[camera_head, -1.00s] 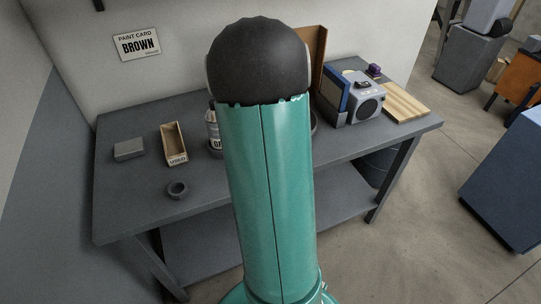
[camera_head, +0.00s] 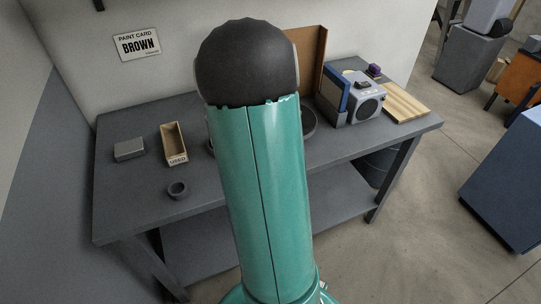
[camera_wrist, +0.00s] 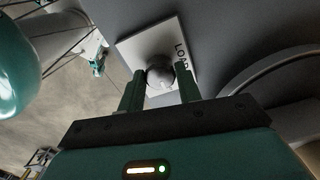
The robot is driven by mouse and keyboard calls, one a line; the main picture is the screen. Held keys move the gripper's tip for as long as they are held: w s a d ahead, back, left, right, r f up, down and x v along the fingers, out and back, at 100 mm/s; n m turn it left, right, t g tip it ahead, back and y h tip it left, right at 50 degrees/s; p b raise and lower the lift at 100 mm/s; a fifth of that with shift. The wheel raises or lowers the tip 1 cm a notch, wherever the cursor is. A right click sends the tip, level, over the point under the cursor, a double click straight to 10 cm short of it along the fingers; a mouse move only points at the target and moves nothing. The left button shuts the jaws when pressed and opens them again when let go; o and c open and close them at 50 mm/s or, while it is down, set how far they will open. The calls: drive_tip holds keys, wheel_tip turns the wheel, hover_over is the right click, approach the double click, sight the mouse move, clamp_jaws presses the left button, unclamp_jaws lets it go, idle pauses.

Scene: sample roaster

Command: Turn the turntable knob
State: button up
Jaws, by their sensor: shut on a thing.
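The turntable knob (camera_wrist: 160,74) is a round grey knob on a pale square plate (camera_wrist: 135,50) marked "LOAD" in the wrist view. My gripper (camera_wrist: 160,88) has its two green fingers on either side of the knob and is shut on it. The curved rim of what looks like the turntable (camera_wrist: 270,78) shows at the right of the wrist view. In the head view part of a dark round turntable (camera_head: 308,122) shows behind my arm. My arm hides the gripper and the knob there.
The grey workbench (camera_head: 130,195) holds a small grey block (camera_head: 129,149), an open box marked "USED" (camera_head: 173,143), a dark ring (camera_head: 177,190), a grey machine (camera_head: 362,98) and a wooden board (camera_head: 405,104). A blue cabinet (camera_head: 510,185) stands on the floor at right.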

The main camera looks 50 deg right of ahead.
drive_tip(key=o, duration=1)
wheel_tip(320, 180, up, 14)
drive_tip(key=shift+f, duration=0.1)
